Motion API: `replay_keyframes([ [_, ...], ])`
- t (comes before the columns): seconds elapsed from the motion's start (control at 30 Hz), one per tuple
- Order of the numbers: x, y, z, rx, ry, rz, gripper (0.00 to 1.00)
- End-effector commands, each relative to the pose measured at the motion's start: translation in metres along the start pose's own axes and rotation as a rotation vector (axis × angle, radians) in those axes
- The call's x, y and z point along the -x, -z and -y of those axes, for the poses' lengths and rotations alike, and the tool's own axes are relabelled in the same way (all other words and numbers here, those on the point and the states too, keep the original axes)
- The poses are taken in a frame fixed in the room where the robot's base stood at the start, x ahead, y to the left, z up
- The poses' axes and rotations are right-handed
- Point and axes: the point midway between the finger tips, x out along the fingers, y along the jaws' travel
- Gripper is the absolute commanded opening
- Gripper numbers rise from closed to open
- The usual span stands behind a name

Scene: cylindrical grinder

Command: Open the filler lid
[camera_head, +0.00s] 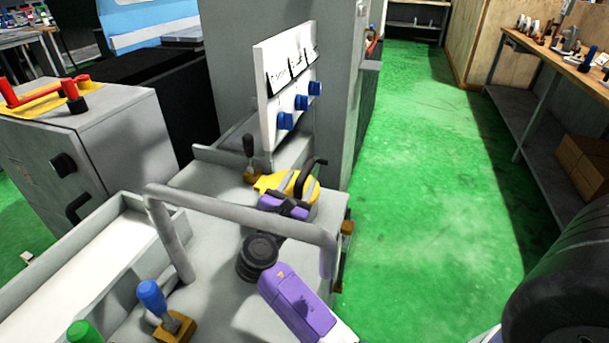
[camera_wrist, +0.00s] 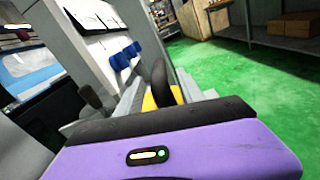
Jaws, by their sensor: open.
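A yellow part with a black curved handle, which looks like the filler lid (camera_head: 310,189), sits on the grey machine top. Its handle (camera_head: 313,165) arches up on the right. My gripper (camera_head: 292,190) is at this yellow part, with its purple body just in front of it, and is open. In the wrist view the purple hand fills the bottom, and the black handle (camera_wrist: 160,78) and a bit of yellow (camera_wrist: 149,103) show just beyond it. The fingertips are hidden there. I cannot tell whether the fingers touch the handle or whether the lid is raised.
A grey rail (camera_head: 235,212) arches over the machine top close to my arm. A white panel with blue knobs (camera_head: 301,102) stands behind the lid. A black-knobbed lever (camera_head: 249,146) is left of it, and a blue-handled lever (camera_head: 152,297) is in front. Green floor (camera_head: 420,200) is clear at right.

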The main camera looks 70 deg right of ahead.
Motion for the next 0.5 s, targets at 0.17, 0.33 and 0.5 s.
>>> replay_keyframes([
  [0.17, -0.024, 0.0, 0.001, 0.0, 0.001, 0.0, 0.45],
  [0.33, -0.034, 0.0, 0.0, 0.001, 0.001, 0.0, 0.45],
  [0.5, -0.034, 0.0, 0.0, 0.001, 0.0, 0.0, 0.45],
])
